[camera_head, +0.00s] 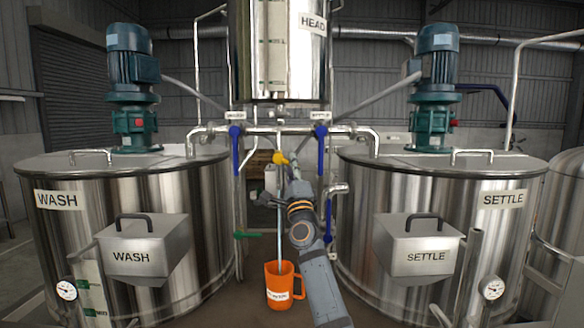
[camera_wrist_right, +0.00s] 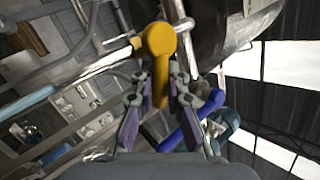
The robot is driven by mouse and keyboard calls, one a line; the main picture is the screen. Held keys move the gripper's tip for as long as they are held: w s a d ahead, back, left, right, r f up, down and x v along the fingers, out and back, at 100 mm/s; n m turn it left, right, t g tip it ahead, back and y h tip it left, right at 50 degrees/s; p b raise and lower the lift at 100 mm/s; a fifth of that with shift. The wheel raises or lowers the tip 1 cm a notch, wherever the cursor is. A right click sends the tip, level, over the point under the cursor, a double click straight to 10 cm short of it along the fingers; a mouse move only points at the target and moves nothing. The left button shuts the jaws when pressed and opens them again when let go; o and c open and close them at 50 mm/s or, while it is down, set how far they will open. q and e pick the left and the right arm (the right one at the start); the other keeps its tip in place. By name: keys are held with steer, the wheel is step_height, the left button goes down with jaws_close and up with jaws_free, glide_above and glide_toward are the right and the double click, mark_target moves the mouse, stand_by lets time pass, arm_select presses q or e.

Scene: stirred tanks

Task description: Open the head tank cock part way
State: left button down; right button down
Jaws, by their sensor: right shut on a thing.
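The steel head tank (camera_head: 272,60), labelled HEAD, hangs at top centre above a cross pipe. Its yellow cock (camera_head: 279,157) sits below that pipe, and in the right wrist view the yellow handle (camera_wrist_right: 159,42) has a round hub with a lever running down between my fingers. My right gripper (camera_head: 291,168) comes up from below, and its purple-padded fingers (camera_wrist_right: 160,95) are shut on the lever. An orange jug (camera_head: 279,292) stands below, with a thin pale vertical line (camera_head: 281,230) reaching down to it; I cannot tell if this is pipe or liquid. My left gripper is not in view.
The WASH tank (camera_head: 58,225) stands left and the SETTLE tank (camera_head: 503,225) right, each with a green motor on top. Blue levers hang on the cross pipe, left (camera_head: 235,150) and right (camera_head: 321,150). A green handle (camera_head: 247,235) juts out left of my arm.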

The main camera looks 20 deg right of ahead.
steer(key=shift+f, duration=0.1)
steer(key=c, duration=1.3)
jaws_free()
steer(key=shift+c, duration=0.2)
steer(key=v, duration=1.2)
steer(key=shift+a, duration=0.1)
